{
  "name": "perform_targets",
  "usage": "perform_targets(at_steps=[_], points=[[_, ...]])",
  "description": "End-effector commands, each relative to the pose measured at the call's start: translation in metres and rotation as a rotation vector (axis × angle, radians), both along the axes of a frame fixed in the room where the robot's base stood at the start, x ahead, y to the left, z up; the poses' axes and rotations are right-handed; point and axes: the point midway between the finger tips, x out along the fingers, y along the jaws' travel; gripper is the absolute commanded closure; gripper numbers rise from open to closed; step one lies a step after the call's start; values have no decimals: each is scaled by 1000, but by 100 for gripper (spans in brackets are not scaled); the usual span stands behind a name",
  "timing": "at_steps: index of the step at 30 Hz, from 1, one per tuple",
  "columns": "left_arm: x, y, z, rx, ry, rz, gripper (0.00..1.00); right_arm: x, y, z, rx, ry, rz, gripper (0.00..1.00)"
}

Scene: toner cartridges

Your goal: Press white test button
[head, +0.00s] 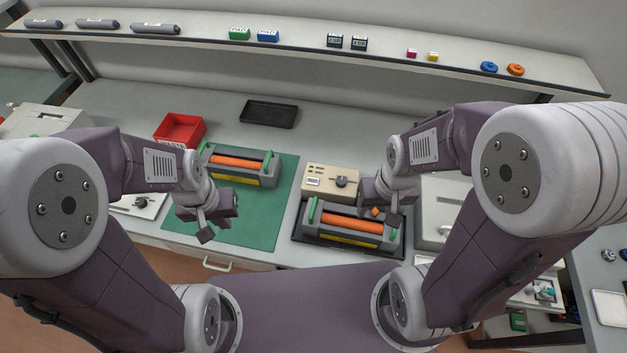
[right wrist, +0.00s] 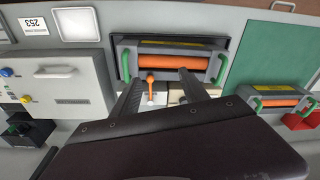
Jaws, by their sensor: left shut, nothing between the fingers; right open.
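I cannot clearly make out a white test button in either view. A beige box (head: 322,172) with a black knob and a white label stands behind the right-hand cartridge (head: 345,224). My right gripper (head: 386,212) is open, over the right end of that cartridge in the head view. In the right wrist view its fingers (right wrist: 160,88) are spread, with an orange-topped lever (right wrist: 151,84) and a pale plate (right wrist: 157,99) visible between them. My left gripper (head: 207,232) is shut and empty above the front of the green mat (head: 262,230).
Another cartridge (head: 240,163) lies on the mat. A red bin (head: 180,130) and a black tray (head: 268,113) stand behind. A grey box (head: 444,210) is right of my right gripper. A shelf (head: 300,46) with small items runs along the back.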

Motion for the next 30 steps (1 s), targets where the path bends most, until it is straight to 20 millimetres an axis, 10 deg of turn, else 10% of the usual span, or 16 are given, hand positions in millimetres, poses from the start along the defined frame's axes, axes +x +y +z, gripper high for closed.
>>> perform_targets(at_steps=[11,17,30], points=[[0,0,0,0,0,0,100,0,0,0,0,0,0,48],[0,0,0,0,0,0,100,0,0,0,0,0,0,100],[0,0,0,0,0,0,100,0,0,0,0,0,0,100]])
